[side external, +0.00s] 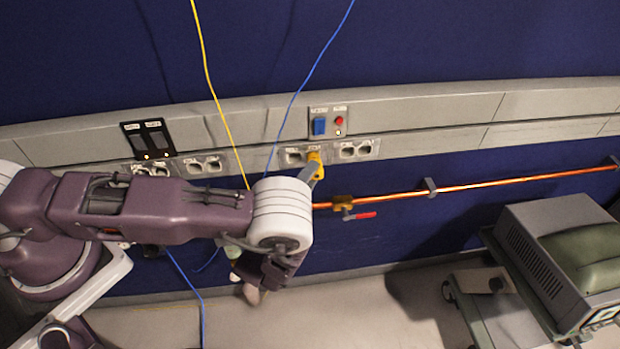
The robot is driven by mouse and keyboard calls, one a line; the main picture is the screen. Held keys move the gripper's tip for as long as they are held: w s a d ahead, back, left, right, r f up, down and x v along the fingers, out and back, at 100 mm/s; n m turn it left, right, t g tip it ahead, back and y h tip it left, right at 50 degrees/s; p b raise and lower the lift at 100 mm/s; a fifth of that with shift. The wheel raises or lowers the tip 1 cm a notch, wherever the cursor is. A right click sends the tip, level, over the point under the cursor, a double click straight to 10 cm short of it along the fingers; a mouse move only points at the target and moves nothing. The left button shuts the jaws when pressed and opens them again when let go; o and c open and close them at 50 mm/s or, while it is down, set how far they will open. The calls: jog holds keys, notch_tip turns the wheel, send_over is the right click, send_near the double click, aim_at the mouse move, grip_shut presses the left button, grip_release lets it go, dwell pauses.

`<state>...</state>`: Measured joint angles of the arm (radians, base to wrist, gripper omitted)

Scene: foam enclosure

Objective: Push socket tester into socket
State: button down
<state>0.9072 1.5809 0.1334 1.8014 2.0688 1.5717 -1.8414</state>
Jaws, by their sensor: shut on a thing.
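The yellow socket tester (315,158) is at the wall, in front of the right part of the socket panel (293,157) in the middle of the rail. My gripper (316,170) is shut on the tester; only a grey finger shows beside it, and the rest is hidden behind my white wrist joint. The tester covers the socket behind it. I cannot tell whether its pins are in the socket or just in front of it.
More sockets (356,150) sit to the right, and others (203,165) to the left. A copper pipe (470,186) with a red-handled valve (345,207) runs below. Yellow (212,85) and blue cables (308,75) hang nearby. A grey machine (555,255) stands right.

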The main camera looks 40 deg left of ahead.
jog(key=shift+w+a, duration=0.8)
jog(key=c, duration=1)
grip_release()
jog(key=s, duration=0.4)
jog(key=s+d, duration=0.1)
jog(key=s, duration=0.2)
jog(key=shift+d, duration=0.1)
